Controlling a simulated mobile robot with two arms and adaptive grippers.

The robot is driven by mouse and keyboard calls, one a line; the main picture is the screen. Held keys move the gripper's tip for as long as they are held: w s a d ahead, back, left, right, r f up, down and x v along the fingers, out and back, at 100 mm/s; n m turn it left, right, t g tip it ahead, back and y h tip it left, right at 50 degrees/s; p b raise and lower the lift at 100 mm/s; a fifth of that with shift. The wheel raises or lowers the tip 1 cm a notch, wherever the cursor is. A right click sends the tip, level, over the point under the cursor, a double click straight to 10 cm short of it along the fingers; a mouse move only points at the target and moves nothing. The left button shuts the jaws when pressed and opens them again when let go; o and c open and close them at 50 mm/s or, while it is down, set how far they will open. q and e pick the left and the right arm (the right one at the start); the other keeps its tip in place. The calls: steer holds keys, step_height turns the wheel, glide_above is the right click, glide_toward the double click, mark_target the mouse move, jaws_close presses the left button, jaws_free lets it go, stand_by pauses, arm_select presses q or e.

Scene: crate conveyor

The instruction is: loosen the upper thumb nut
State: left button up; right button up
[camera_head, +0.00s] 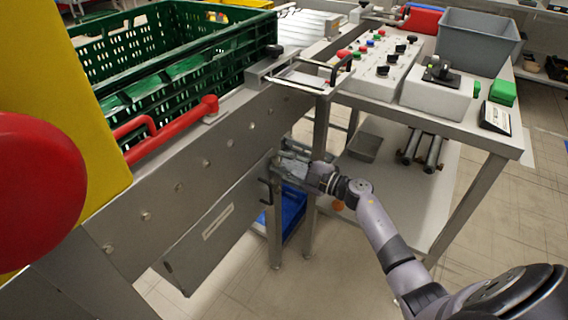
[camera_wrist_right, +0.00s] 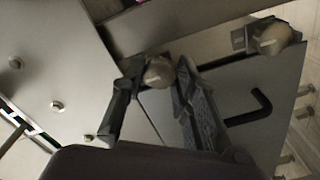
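My right gripper (camera_head: 290,163) is at the grey hinged-looking panel (camera_head: 215,235) under the conveyor's side rail. In the right wrist view a round metal thumb nut (camera_wrist_right: 158,73) sits between the fingertips of my right gripper (camera_wrist_right: 158,78). The nut fills most of the gap; whether both fingers press on it I cannot tell. A second round nut (camera_wrist_right: 273,38) sits on a bracket at upper right, apart from the fingers. A black L-shaped handle (camera_wrist_right: 250,108) is on the panel right of the fingers. In the head view my gripper and arm hide the nuts. My left gripper is not in view.
A green crate (camera_head: 170,45) stands on the conveyor, with a red bar (camera_head: 180,130) on the near rail. A steel table (camera_head: 440,125) with a button panel and a grey bin (camera_head: 478,40) is at right. A blue bin (camera_head: 292,212) lies below. A yellow panel (camera_head: 75,90) fills the left.

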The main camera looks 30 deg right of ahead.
jaws_close()
